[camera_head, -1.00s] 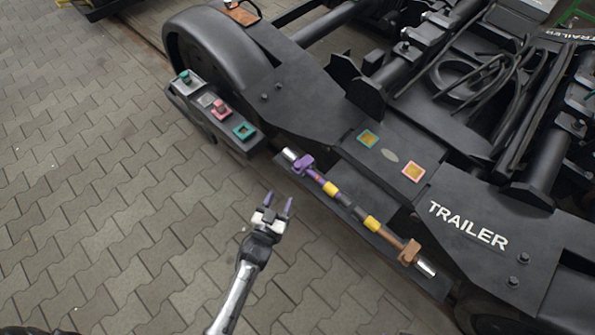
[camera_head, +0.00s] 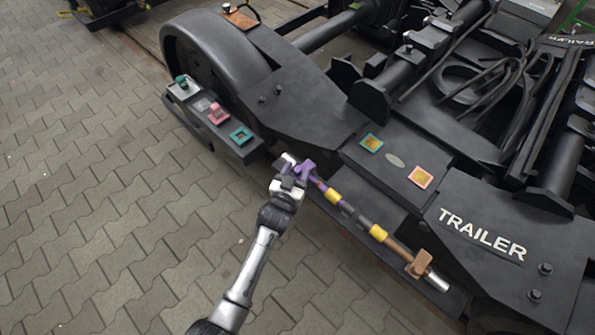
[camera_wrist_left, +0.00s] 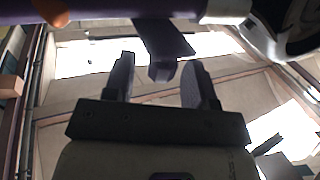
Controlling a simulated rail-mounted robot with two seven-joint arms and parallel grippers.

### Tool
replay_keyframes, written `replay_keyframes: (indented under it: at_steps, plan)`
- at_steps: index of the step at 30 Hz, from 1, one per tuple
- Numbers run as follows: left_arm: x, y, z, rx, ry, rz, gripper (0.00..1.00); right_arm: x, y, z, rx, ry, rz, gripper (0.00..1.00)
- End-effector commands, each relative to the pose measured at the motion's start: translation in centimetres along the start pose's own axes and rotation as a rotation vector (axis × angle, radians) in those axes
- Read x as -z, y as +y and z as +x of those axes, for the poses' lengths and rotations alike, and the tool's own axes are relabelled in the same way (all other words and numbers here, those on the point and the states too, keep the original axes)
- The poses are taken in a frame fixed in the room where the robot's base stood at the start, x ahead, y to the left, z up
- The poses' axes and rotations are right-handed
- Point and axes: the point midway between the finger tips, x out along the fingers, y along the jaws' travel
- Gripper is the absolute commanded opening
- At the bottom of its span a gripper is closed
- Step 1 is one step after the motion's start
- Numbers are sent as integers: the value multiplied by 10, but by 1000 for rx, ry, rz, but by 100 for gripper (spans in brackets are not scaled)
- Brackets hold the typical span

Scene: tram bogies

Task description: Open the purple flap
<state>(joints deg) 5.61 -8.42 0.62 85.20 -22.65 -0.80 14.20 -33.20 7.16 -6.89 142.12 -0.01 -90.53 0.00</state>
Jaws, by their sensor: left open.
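The purple flap (camera_head: 308,166) sits near the left end of a bar (camera_head: 352,213) along the side of the trailer bogie. My left gripper (camera_head: 292,174) is right at it, and overlaps it in the head view. In the left wrist view the dark purple flap (camera_wrist_left: 164,42) hangs down from above, between and just beyond the two spread fingertips of my left gripper (camera_wrist_left: 160,75). The jaws are open. Whether a finger touches the flap I cannot tell. My right gripper is not in view.
A dark box with a green knob (camera_head: 182,81), a pink knob (camera_head: 217,114) and a teal square (camera_head: 241,136) stands just left of the bar. A brown clamp (camera_head: 419,263) is at the bar's right end. Paved floor (camera_head: 110,210) is free on the left.

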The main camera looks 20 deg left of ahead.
Motion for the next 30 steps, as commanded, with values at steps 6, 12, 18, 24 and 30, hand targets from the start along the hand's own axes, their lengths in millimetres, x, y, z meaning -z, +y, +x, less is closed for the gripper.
replay_keyframes:
  at_steps: [6,12,18,24,30]
  plan:
    - [0,0,8,0,0,0,51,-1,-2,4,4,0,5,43]
    - [0,0,9,0,0,0,51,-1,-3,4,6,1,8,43]
    - [0,0,9,0,0,0,39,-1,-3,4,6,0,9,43]
    - [0,0,9,0,0,0,19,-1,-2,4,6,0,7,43]
    - [0,0,9,0,0,0,0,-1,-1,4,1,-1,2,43]
